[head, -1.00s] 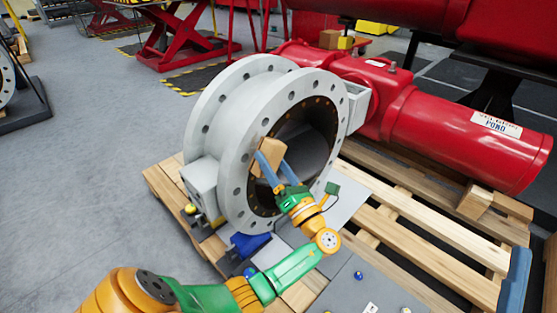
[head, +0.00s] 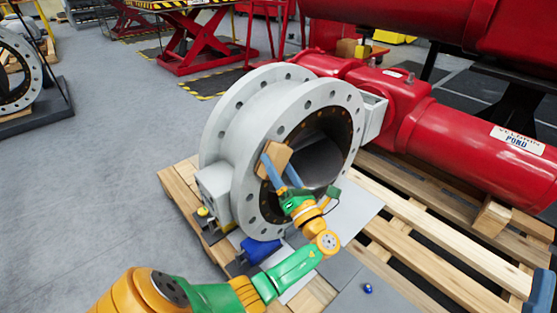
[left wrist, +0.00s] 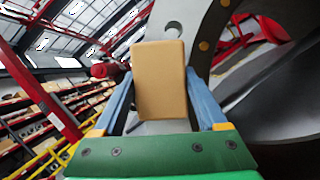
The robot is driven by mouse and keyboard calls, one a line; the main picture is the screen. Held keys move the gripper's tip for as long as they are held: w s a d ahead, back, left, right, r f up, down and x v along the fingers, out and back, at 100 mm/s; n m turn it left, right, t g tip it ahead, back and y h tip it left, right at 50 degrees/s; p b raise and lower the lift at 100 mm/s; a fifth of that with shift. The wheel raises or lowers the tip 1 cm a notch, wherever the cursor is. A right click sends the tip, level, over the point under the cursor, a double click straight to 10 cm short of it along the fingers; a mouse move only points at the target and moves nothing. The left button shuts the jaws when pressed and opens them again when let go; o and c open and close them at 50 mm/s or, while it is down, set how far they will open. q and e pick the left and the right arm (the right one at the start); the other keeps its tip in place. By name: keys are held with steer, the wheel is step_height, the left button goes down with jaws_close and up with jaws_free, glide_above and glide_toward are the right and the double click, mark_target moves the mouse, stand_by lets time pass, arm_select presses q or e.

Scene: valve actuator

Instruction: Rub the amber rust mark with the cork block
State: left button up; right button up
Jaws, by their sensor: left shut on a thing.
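The tan cork block (head: 273,160) is held between the blue fingers of my left gripper (head: 278,170), at the left part of the grey valve's front opening. In the left wrist view the cork block (left wrist: 159,80) stands upright between the fingers, with the flange (left wrist: 212,25) close behind it. Whether it touches the flange I cannot tell. I cannot make out the amber rust mark; the block may hide it. Only a blue part, apparently a finger of my right gripper (head: 541,290), shows at the right edge, so its opening is unclear.
The grey valve body (head: 225,130) stands on a wooden pallet (head: 440,235). A red actuator cylinder (head: 465,135) extends to the right. A blue piece (head: 256,248) lies below the flange. The grey floor (head: 90,160) at left is clear.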

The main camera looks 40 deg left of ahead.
mark_target(286, 155)
arm_select(q)
steer(key=shift+a, duration=0.9)
steer(key=shift+w, duration=0.1)
steer(key=shift+w+d+r+p, duration=0.2)
steer(key=shift+w+r+p, duration=0.15)
steer(key=shift+w+r, duration=1.05)
steer(key=shift+a+r, duration=0.1)
steer(key=shift+r, duration=0.05)
steer(key=shift+s+a+f+p, duration=0.2)
steer(key=shift+s+f+p, duration=0.35)
steer(key=shift+s+f, duration=0.9)
steer(key=shift+d, duration=0.1)
steer(key=shift+d, duration=0.35)
steer(key=d+p, duration=0.1)
steer(key=d, duration=0.3)
steer(key=shift+s+d, duration=0.2)
steer(key=shift+d+f, duration=0.1)
steer(key=shift+d, duration=0.1)
